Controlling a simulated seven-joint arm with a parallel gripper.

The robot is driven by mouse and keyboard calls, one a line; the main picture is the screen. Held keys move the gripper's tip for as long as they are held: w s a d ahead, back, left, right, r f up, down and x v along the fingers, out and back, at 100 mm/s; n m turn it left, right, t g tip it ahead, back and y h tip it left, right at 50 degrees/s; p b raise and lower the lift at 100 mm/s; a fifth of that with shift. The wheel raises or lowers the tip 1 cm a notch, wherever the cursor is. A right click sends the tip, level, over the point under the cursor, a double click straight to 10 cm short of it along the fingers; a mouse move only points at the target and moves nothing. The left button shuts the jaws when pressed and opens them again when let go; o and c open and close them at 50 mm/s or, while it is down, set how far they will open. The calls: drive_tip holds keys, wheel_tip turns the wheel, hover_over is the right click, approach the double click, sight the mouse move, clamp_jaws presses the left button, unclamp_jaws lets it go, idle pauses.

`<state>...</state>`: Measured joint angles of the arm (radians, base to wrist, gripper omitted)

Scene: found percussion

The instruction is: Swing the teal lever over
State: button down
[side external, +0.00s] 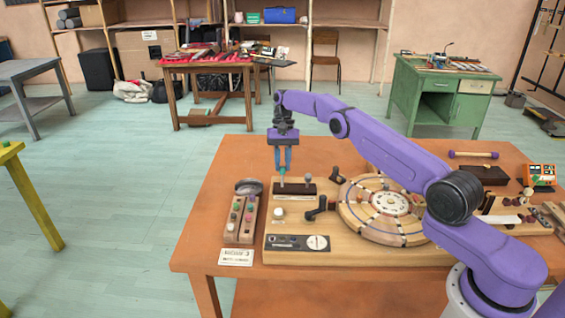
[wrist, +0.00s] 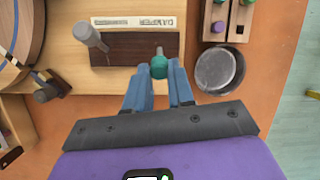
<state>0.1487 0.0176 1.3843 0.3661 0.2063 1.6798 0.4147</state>
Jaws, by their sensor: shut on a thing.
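The teal lever (wrist: 159,64) stands on a dark brown block (wrist: 135,48) with a label strip reading "DAMPER". My gripper (wrist: 163,72) has its blue fingers closed around the teal lever's rounded top. In the side external view my gripper (side external: 282,168) points straight down onto the left end of the dark block (side external: 300,190), and a bit of teal shows between its fingers. A grey lever (wrist: 90,37) stands on the same block, apart from my fingers; it also shows in the side external view (side external: 308,179). The lower part of the teal lever is mostly hidden.
A round wooden wheel (side external: 385,210) lies right of the block on the wooden board (side external: 270,222). A black crank (side external: 318,208) sits between. A metal cup (wrist: 219,71) and a tray of coloured knobs (side external: 240,217) stand to the board's left. The table's left front (side external: 205,245) is bare.

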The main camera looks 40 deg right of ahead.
drive_tip(key=c, duration=1)
unclamp_jaws()
drive_tip(key=shift+o, duration=0.2)
drive_tip(key=shift+r, duration=0.15)
wheel_tip(320, 180, up, 2)
drive_tip(key=shift+r, duration=0.25)
drive_tip(key=shift+s+r, duration=0.15)
drive_tip(key=shift+r, duration=0.4)
drive_tip(key=s+a+r, duration=0.1)
drive_tip(key=s+r, duration=0.8)
drive_tip(key=s, duration=0.4)
drive_tip(key=shift+s+a, duration=0.25)
drive_tip(key=shift+s, duration=0.1)
drive_tip(key=shift+r, duration=0.1)
